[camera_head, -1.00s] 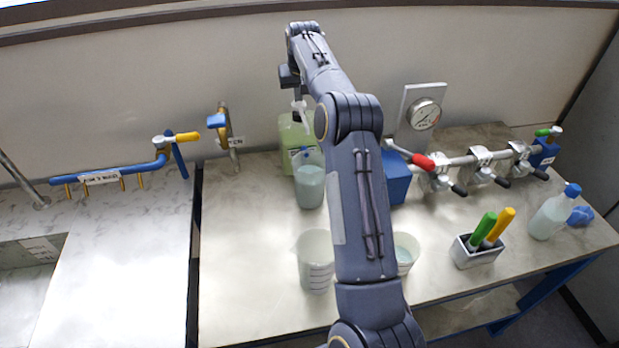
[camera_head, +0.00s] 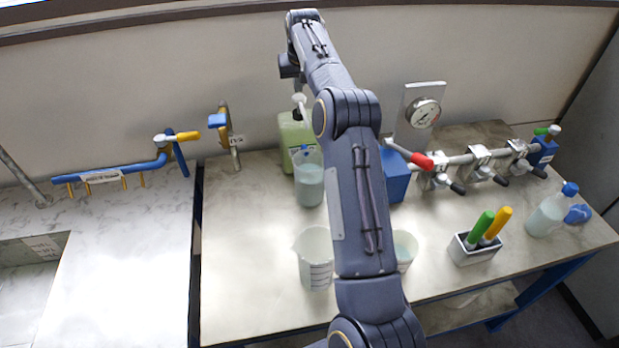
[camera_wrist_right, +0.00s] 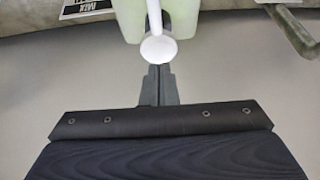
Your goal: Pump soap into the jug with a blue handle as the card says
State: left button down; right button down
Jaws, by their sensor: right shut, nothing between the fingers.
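The pale green soap bottle (camera_head: 287,131) stands against the back wall, with its white pump head (camera_head: 299,100) on top. In the right wrist view the pump's round white top (camera_wrist_right: 158,49) and spout lie just past my fingertips. My right gripper (camera_head: 296,88) is over the pump; in the wrist view its fingers (camera_wrist_right: 158,70) are shut and empty. I cannot tell whether they touch the pump. The jug with a blue handle (camera_head: 309,184) stands in front of the bottle, under the spout side, holding pale bluish-green liquid. My left gripper is out of view.
A clear jug (camera_head: 315,262) and a cup (camera_head: 404,250) stand nearer, partly behind my arm. The bench's left front is clear.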

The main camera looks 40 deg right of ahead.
aim_at(299, 97)
jog(key=shift+f, duration=0.1)
jog(key=shift+f+b, duration=1.15)
jog(key=shift+f, duration=0.65)
jog(key=shift+r, duration=0.1)
jog(key=shift+r+p, duration=1)
jog(key=shift+p, duration=0.3)
jog(key=shift+r, duration=0.8)
